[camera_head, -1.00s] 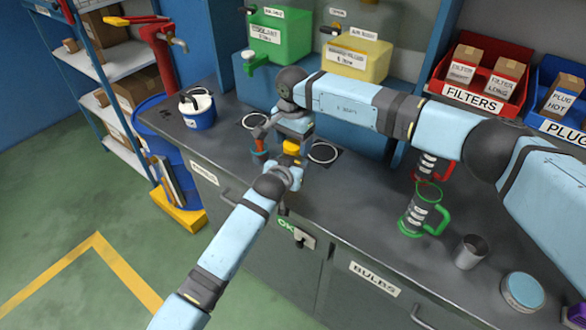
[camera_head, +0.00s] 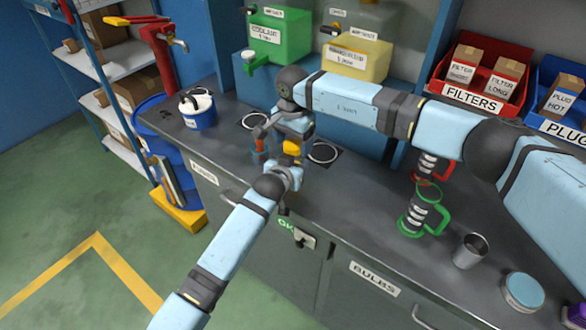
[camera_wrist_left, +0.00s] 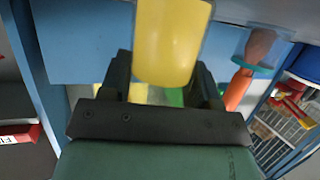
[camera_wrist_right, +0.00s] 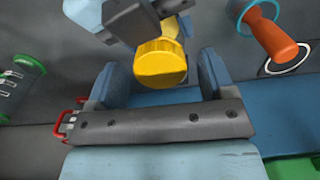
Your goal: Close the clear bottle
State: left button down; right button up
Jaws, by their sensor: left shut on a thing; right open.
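The clear bottle (camera_wrist_left: 172,40) has yellow contents in the left wrist view. My left gripper (camera_wrist_left: 160,82) is shut on it, with a finger on each side. In the right wrist view a yellow ridged cap (camera_wrist_right: 160,64) lies between the spread fingers of my right gripper (camera_wrist_right: 160,82), which is open; I cannot tell whether it touches them. In the head view the yellow part (camera_head: 292,147) shows small between the two wrists above the bench. The joint between cap and bottle is hidden.
An orange-handled piece with a clear bluish rim (camera_wrist_right: 275,38) stands close by on the bench (camera_head: 350,195). White rings (camera_head: 323,152) mark the bench.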

jog(key=shift+r, duration=2.2)
jog(key=shift+c, duration=0.3)
notch_tip(320, 180, up, 4)
jog(key=shift+f, duration=0.25)
jog(key=shift+f, duration=0.15)
jog(key=shift+f, duration=3.9)
